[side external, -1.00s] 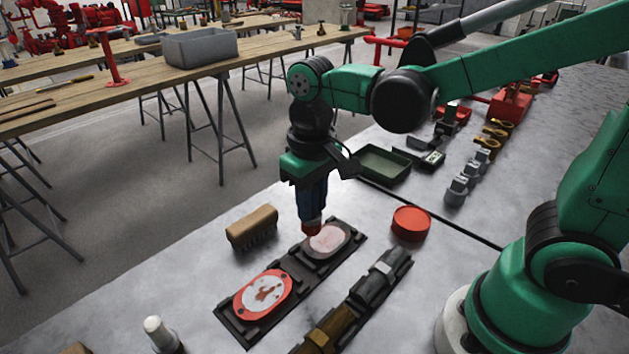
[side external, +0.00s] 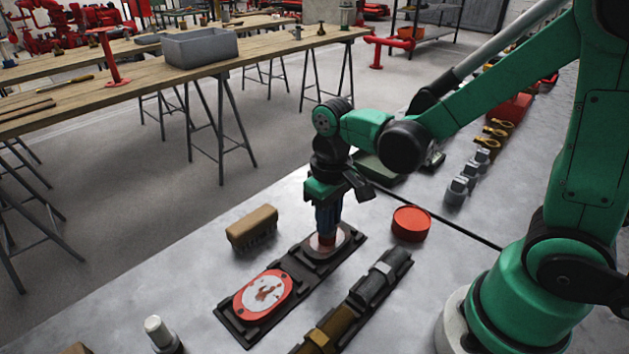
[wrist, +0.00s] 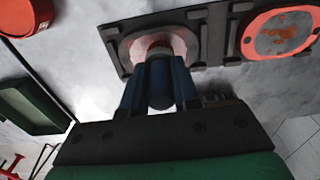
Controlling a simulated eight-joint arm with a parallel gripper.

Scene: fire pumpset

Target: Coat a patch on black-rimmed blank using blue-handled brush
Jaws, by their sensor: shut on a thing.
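My gripper (side external: 328,208) is shut on the blue-handled brush (wrist: 160,92), which points straight down. In the side external view the brush's red lower end is over the black-rimmed blank (side external: 343,237) and appears to meet its face. The wrist view also shows this blank (wrist: 127,48), its pale face tinged pink around the brush end. The exact contact is hidden by the brush. The blank sits at the far end of a black holder (side external: 289,268). A red-rimmed blank (side external: 244,303) with reddish-brown marks on a white face lies at the near end.
A wooden scrubbing brush (side external: 252,228) lies left of the holder. A red round lid or tin (side external: 411,223) stands to the right. A second black rack (side external: 350,308) with fittings runs alongside. A green tray (side external: 375,168) is behind my gripper.

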